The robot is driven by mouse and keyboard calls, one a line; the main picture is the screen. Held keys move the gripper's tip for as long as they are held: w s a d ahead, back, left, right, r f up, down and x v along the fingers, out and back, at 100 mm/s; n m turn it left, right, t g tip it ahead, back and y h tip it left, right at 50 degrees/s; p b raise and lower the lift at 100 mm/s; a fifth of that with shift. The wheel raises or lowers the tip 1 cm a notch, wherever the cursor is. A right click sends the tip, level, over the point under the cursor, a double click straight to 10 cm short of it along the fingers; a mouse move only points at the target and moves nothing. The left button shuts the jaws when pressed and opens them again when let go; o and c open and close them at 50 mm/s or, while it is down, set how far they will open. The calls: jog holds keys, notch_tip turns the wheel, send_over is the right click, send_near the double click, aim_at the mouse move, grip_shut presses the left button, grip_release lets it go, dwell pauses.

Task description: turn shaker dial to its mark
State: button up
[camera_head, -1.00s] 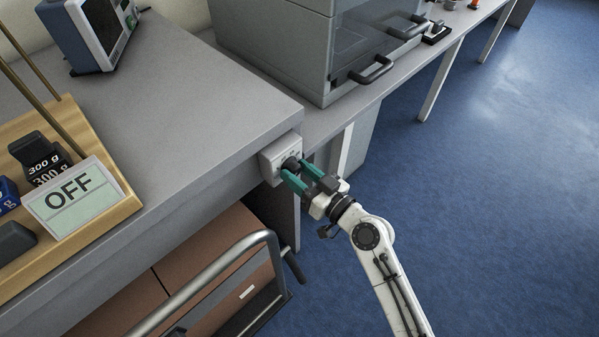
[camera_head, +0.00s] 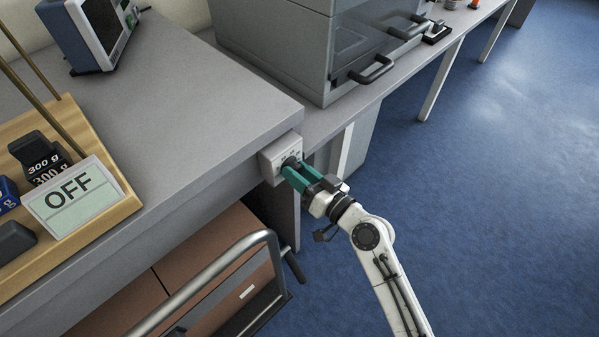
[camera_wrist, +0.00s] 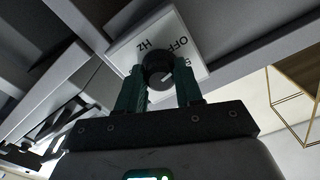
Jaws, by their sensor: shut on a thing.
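The shaker dial (camera_wrist: 158,66) is a dark round knob on a pale square plate (camera_wrist: 193,48) lettered "OFF" and "HZ" in the wrist view. A light pointer line shows on the knob's face, and part of the lettering is hidden. In the head view the plate (camera_head: 270,165) sits on the table's corner edge, with the dial mostly hidden behind the fingers. My gripper (camera_head: 287,168) has green fingers, one on each side of the dial, and is shut on it. In the wrist view the gripper (camera_wrist: 159,78) spans the knob.
An "OFF" card (camera_head: 72,197) and 300 g weights (camera_head: 38,158) sit on a wooden tray (camera_head: 120,212) at left. A grey cabinet (camera_head: 290,60) stands on the bench behind. A metal cart rail (camera_head: 215,272) is close below left. Blue floor (camera_head: 490,200) is clear at right.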

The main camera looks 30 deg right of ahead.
jog(key=m+p, duration=0.2)
jog(key=m, duration=0.9)
jog(key=shift+r, duration=0.15)
jog(key=m+p, duration=0.2)
jog(key=m, duration=0.3)
jog(key=m+p, duration=0.3)
jog(key=m, duration=0.2)
jog(key=shift+m, duration=0.4)
jog(key=m+p, duration=0.3)
jog(key=m, duration=0.2)
jog(key=shift+r, duration=0.1)
jog(key=m+p, duration=0.3)
jog(key=m, duration=0.3)
jog(key=shift+d, duration=0.1)
jog(key=m+p, duration=0.4)
jog(key=m, duration=0.2)
jog(key=shift+f+m+p, duration=0.2)
jog(key=shift+m+p, duration=0.7)
jog(key=shift+m, duration=0.9)
jog(key=shift+s, duration=0.1)
